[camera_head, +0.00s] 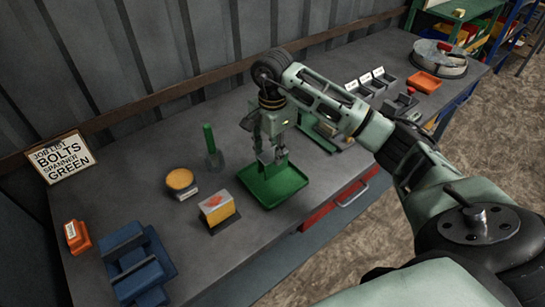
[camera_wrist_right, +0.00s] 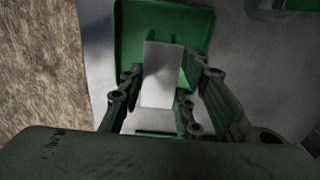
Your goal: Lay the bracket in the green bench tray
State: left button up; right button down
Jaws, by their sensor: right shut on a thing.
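The green bench tray (camera_head: 285,188) sits on the grey workbench near its front edge. It also shows at the top of the right wrist view (camera_wrist_right: 205,18). My right gripper (camera_head: 269,158) points down over the tray's rear part. In the right wrist view it is shut on the bracket (camera_wrist_right: 163,77), a pale grey piece with an upright flange, seen against the tray. In the head view the bracket is small and mostly hidden by the fingers. I cannot tell whether it touches the tray floor. My left gripper is not in view.
A yellow box (camera_head: 218,209) stands left of the tray. Behind it are a yellow round container (camera_head: 180,180) and a green upright tool (camera_head: 213,150). A blue vise-like block (camera_head: 137,265) and an orange bin (camera_head: 77,236) are front left. Clear bench lies between these things.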

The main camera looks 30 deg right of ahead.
aim_at(272, 153)
notch_tip(272, 153, down, 4)
jog(key=shift+w+r+p, duration=0.1)
jog(key=shift+r+p, duration=0.15)
jog(key=shift+p, duration=0.5)
jog(key=shift+f, duration=0.2)
jog(key=shift+f, duration=0.2)
jog(key=c, duration=1.3)
grip_release()
jog(key=shift+r, duration=0.1)
